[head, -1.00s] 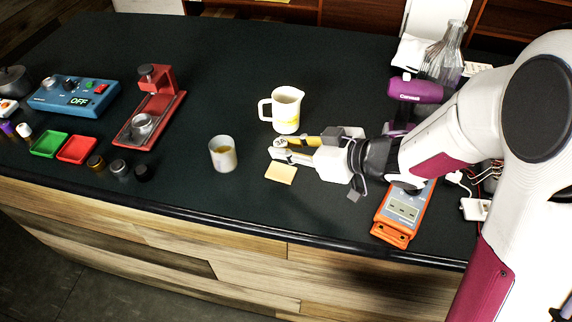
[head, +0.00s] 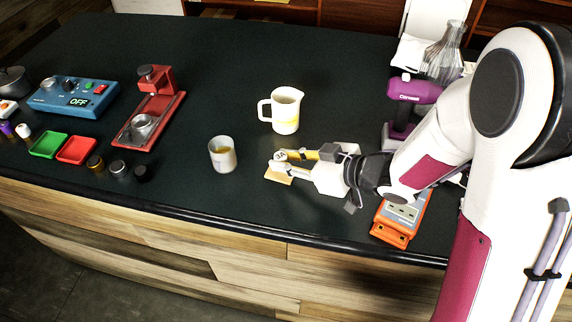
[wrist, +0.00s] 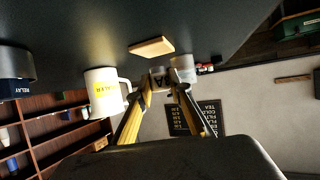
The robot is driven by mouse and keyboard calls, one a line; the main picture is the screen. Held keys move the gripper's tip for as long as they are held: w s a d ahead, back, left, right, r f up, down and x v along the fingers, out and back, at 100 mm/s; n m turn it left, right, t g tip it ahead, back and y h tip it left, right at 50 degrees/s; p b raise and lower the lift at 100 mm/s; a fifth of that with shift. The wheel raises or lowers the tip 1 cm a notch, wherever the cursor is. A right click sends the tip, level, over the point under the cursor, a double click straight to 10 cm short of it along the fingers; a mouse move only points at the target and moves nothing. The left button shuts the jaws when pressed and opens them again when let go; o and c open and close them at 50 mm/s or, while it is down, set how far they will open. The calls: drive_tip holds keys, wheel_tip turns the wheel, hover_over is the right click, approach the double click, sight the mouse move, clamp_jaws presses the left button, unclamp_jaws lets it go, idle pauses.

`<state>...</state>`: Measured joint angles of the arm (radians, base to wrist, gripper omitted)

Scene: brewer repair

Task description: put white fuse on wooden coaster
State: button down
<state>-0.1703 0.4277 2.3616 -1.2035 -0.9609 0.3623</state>
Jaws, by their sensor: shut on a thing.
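My gripper (head: 278,161) is shut on a small pale cylinder marked "3A", the white fuse (head: 281,155). The fuse also shows between the fingertips in the wrist view (wrist: 158,77). The wooden coaster (head: 277,178) is a small light-tan square lying on the dark counter. In the head view my fingers cover part of it. In the wrist view the coaster (wrist: 151,47) shows whole, and a gap shows between it and the fuse. The fuse's exact height above the coaster cannot be told.
A white pitcher (head: 285,110) stands behind my gripper and a pale cup (head: 222,154) to its left. An orange meter (head: 402,214) and a purple drill (head: 414,92) are at right. A red press (head: 152,105), trays and a blue box (head: 72,96) are farther left.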

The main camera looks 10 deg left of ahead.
drive_tip(key=shift+f, duration=1.05)
drive_tip(key=shift+f, duration=0.1)
drive_tip(key=c, duration=1.8)
unclamp_jaws()
drive_tip(key=shift+c, duration=0.2)
drive_tip(key=shift+v, duration=6.05)
